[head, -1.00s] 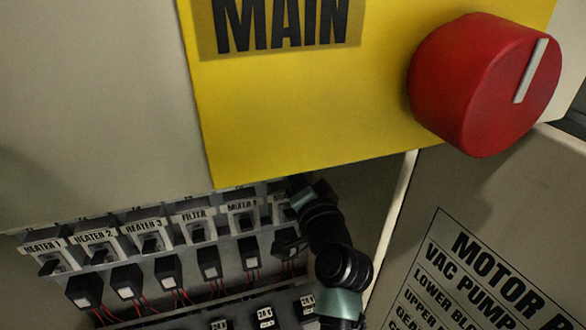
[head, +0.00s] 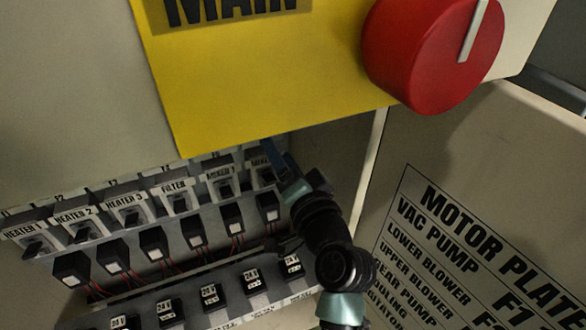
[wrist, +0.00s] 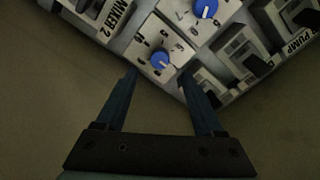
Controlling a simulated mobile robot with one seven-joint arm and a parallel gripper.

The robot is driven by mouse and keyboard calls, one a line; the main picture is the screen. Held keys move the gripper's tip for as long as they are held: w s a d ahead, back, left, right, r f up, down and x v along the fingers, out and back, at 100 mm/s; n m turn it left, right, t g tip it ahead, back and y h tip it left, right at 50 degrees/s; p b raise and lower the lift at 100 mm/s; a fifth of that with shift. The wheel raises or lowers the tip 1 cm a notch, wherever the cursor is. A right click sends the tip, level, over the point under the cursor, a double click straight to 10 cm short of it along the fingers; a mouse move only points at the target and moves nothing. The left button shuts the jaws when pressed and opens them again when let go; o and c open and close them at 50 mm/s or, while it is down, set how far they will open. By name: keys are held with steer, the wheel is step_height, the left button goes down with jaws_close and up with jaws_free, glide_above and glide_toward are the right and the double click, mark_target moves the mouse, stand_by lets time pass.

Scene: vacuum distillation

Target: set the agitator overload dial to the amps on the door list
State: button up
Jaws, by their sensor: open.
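In the wrist view, a blue dial (wrist: 160,58) sits on a pale plate with numbers around it. A second blue dial (wrist: 206,9) is above and to its right. No name label for either dial is readable, so I cannot tell which is the agitator overload dial. My gripper (wrist: 160,75) is open and empty, with its fingertips on either side of the lower dial's plate, apart from the knob. In the head view, my gripper (head: 270,150) reaches into the cabinet by the Mixer switches. The door list (head: 470,250), headed MOTOR PLATE, is cut off; no amps are visible.
A red main switch knob (head: 425,50) on a yellow panel (head: 260,90) overhangs the cabinet opening. Rows of labelled switches (head: 125,212) and small black modules (head: 208,297) fill the left. The open door (head: 395,150) stands at right.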

steer(key=v, duration=0.6)
steer(key=shift+s+p, duration=0.2)
steer(key=shift+p, duration=0.1)
